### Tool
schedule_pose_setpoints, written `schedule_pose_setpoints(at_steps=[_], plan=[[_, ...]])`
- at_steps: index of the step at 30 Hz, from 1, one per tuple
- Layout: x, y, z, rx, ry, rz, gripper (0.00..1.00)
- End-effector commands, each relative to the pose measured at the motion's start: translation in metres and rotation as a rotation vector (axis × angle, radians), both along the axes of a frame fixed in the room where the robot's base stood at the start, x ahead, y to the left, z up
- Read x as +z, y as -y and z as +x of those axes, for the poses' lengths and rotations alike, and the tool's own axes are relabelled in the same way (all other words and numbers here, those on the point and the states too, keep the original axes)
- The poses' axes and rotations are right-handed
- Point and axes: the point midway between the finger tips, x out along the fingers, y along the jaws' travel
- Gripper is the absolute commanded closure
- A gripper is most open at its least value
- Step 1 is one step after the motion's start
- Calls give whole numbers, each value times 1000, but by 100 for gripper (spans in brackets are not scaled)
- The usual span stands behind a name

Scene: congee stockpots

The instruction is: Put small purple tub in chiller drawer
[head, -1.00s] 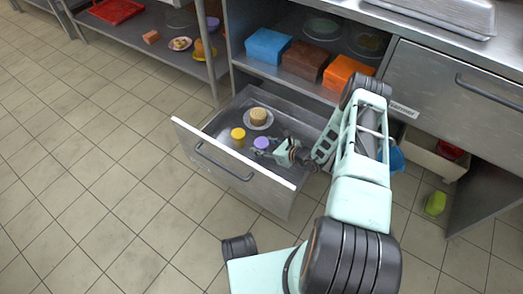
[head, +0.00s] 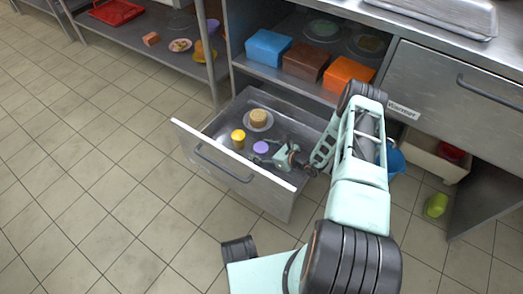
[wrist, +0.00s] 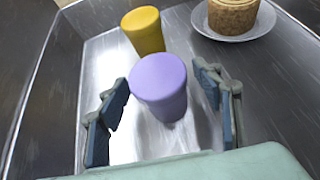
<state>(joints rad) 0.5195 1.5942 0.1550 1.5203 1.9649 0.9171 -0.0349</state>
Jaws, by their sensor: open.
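The small purple tub (head: 261,148) stands on the floor of the open chiller drawer (head: 225,165). In the wrist view the purple tub (wrist: 160,85) is upright between my gripper's (wrist: 165,100) two spread fingers, with a gap visible on both sides. My gripper (head: 278,155) reaches down into the drawer from the right in the head view. It is open and holds nothing.
A yellow tub (head: 238,139) stands in the drawer just beyond the purple one. A brown round item on a plate (head: 260,119) sits at the drawer's back. Blue (head: 268,46), brown (head: 305,61) and orange (head: 347,75) boxes stand on the shelf above.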

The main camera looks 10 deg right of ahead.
Motion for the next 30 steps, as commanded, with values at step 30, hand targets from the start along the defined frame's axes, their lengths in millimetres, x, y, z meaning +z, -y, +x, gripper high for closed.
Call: schedule_pose_setpoints(at_steps=[30], plan=[[59, 66, -82, 0, 1, -1, 40]])
